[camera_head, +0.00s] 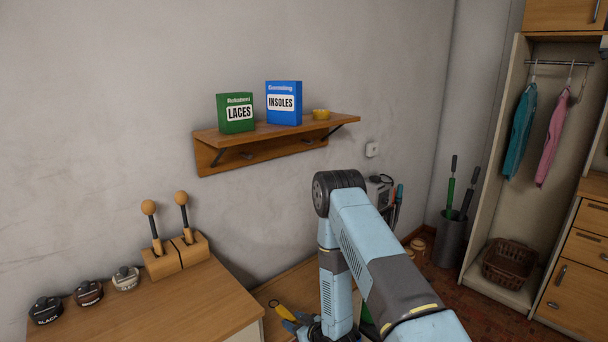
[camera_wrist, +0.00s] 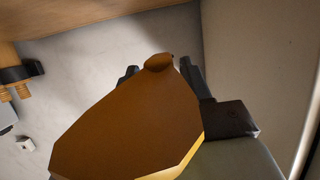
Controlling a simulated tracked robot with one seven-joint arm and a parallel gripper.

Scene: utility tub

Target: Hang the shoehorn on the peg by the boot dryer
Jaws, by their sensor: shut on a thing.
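In the wrist view my gripper (camera_wrist: 159,72) is shut on a broad orange-brown piece, which I take to be the shoehorn (camera_wrist: 125,125). It is wide near the camera and narrows to a small rounded end between the dark fingers. In the head view my forearm points down and I cannot make out the gripper or its load clearly. A grey box (camera_head: 380,188) with dark and teal parts, perhaps the boot dryer, stands by the wall, partly hidden behind my arm. I cannot tell which peg is beside it.
A dresser (camera_head: 190,305) stands at lower left. An umbrella bin (camera_head: 449,240) and open wardrobe (camera_head: 497,150) are at right.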

